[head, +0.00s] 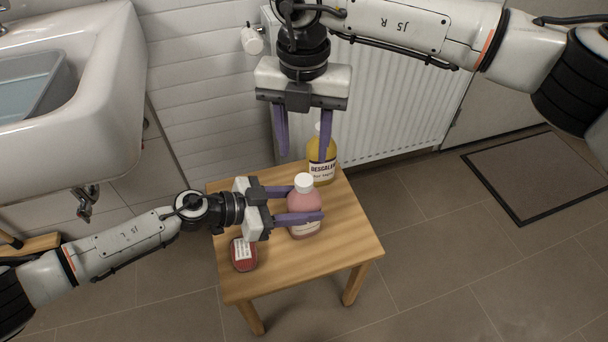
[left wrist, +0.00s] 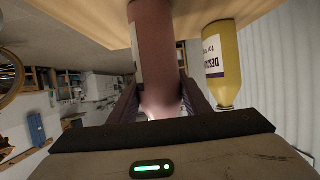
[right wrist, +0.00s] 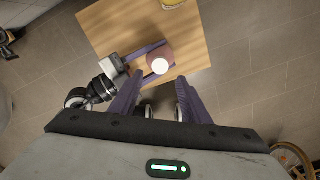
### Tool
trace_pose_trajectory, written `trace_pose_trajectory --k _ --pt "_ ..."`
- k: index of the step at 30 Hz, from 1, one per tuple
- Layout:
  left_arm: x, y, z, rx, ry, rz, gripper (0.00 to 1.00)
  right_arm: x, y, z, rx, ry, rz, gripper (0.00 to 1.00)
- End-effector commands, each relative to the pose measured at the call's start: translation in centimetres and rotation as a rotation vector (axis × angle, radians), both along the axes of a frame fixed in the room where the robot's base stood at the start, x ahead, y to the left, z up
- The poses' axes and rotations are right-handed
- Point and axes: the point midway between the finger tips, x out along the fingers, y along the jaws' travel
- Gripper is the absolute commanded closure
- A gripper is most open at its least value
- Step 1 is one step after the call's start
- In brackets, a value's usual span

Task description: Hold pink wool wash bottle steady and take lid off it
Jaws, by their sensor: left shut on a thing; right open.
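The pink wool wash bottle (head: 304,201) stands upright on the small wooden table, with its white lid (head: 304,182) on top. My left gripper (head: 308,203) is shut on the bottle's body from the left; the left wrist view shows the pink body (left wrist: 156,60) between its fingers. My right gripper (head: 302,152) is open and empty, pointing down, above and behind the bottle. In the right wrist view the white lid (right wrist: 160,66) shows just beyond the open fingers (right wrist: 162,88), apart from them.
A yellow descaler bottle (head: 322,164) stands behind the pink bottle on the wooden table (head: 345,240). A red labelled container (head: 243,254) sits at the front left. A radiator (head: 385,100) is behind, a sink (head: 110,90) to the left. The table's right front is clear.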

Motion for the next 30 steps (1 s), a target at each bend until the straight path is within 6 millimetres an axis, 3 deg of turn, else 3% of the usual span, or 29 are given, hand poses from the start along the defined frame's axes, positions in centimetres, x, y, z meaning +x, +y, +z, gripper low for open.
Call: trace_pose_trajectory --k 9,15,23,30 --pt "0.0 0.0 0.0 0.0 0.0 0.0 1.0 -0.1 0.2 -0.1 0.0 0.003 -0.61 0.57" --pt "0.0 0.0 0.0 0.0 0.0 0.0 1.0 -0.1 0.1 0.0 0.001 0.003 -0.922 0.57" --pt "0.0 0.0 0.0 0.0 0.0 0.0 1.0 0.0 -0.1 -0.8 -0.001 0.003 -1.056 0.57" --pt "0.0 0.0 0.0 0.0 0.0 0.0 1.0 0.0 -0.1 -4.5 -0.003 0.004 -1.056 0.57"
